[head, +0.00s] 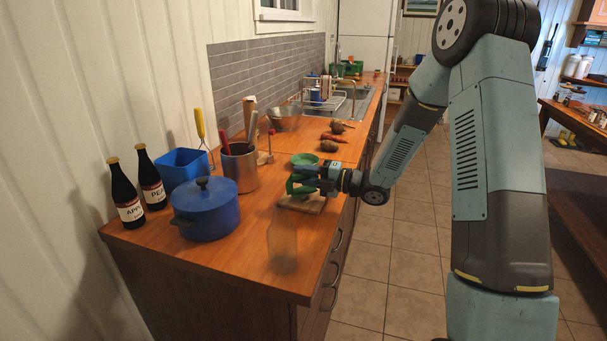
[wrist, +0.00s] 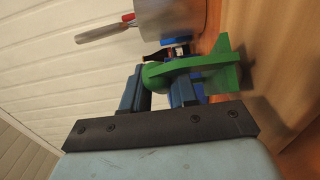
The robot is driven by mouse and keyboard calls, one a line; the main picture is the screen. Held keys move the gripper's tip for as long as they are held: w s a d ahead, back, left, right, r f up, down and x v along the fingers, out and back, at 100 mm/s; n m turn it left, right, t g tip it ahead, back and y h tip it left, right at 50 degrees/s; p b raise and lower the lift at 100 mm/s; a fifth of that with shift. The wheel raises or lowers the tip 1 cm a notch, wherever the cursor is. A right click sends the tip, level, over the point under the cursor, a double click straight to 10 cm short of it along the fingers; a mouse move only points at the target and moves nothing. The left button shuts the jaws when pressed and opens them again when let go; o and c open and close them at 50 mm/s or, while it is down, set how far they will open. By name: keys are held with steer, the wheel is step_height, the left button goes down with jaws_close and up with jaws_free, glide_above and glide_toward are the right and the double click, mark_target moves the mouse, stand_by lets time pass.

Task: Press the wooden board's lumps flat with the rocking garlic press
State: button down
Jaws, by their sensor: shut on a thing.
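My gripper (head: 325,180) is shut on the green rocking garlic press (head: 297,186) over the counter. In the wrist view the green press (wrist: 205,74) sits across my gripper's blue fingers (wrist: 158,90). The wooden board (head: 301,203) lies on the counter below the press, near the front edge. The press is just above or on the board; I cannot tell if they touch. Lumps on the board are too small or too hidden to make out.
A green bowl (head: 304,159) stands just behind the press. A metal utensil pot (head: 240,167) and a blue lidded pot (head: 205,208) stand to the left. A clear, see-through vessel (head: 283,243) stands in front. Vegetables (head: 332,139) lie farther back.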

steer(key=shift+f, duration=1.15)
stand_by(0.6)
steer(key=shift+r, duration=0.1)
steer(key=shift+r, duration=2.25)
steer(key=shift+r, duration=0.1)
steer(key=shift+r, duration=0.9)
